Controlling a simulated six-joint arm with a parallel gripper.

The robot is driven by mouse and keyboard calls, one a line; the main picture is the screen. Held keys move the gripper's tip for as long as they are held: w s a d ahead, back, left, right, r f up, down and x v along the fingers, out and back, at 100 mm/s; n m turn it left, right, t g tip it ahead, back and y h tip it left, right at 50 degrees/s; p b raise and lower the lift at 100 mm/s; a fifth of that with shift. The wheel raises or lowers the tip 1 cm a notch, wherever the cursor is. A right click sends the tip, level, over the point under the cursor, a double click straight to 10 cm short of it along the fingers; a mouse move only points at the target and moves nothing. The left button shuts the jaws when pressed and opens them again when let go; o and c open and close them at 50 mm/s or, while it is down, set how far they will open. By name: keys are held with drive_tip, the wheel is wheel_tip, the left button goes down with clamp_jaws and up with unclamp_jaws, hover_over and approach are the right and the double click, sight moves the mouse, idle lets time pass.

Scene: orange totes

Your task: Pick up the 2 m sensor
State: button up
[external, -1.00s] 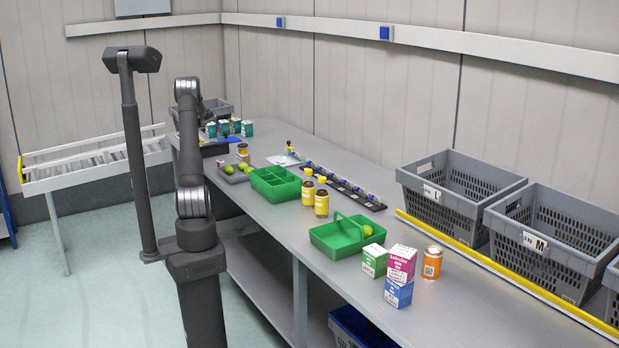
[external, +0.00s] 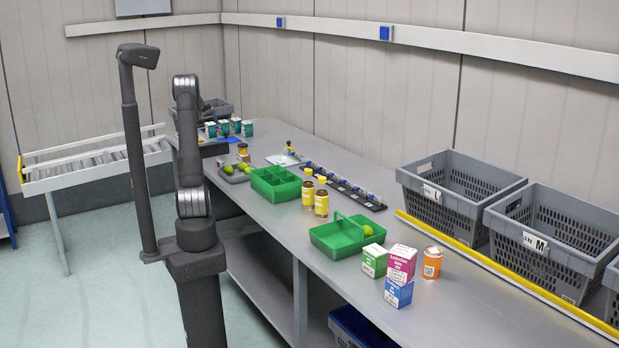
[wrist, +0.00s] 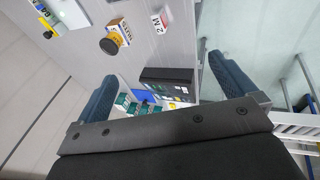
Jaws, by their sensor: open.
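In the wrist view a small white block marked "2 M" (wrist: 158,20), which looks like the 2 m sensor, lies on the grey bench at the top, beyond the fingertips. In the external view a small pale item (external: 220,161) by the bench's near edge may be the same one; it is too small to read. My gripper (wrist: 165,69) is open, its two blue-grey fingers wide apart with nothing held between them. In the external view my gripper is not clearly visible behind my arm.
A dark-lidded jar (wrist: 113,38) stands close beside the block. A dark box (wrist: 166,75) and teal cartons (wrist: 140,107) show between the fingers. A green divided tray (external: 275,184), yellow bottles (external: 321,203) and a green carrier (external: 345,236) stand further along the bench.

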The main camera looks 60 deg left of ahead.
drive_tip(key=c, duration=1.2)
drive_tip(key=n+g+h, duration=0.1)
drive_tip(key=g+h, duration=0.1)
drive_tip(key=g, duration=0.2)
hover_over(220, 161)
wheel_tip(220, 161, down, 6)
drive_tip(key=r, duration=0.1)
drive_tip(key=f, duration=1.8)
drive_tip(key=shift+w+a, duration=0.15)
drive_tip(key=shift+w, duration=0.05)
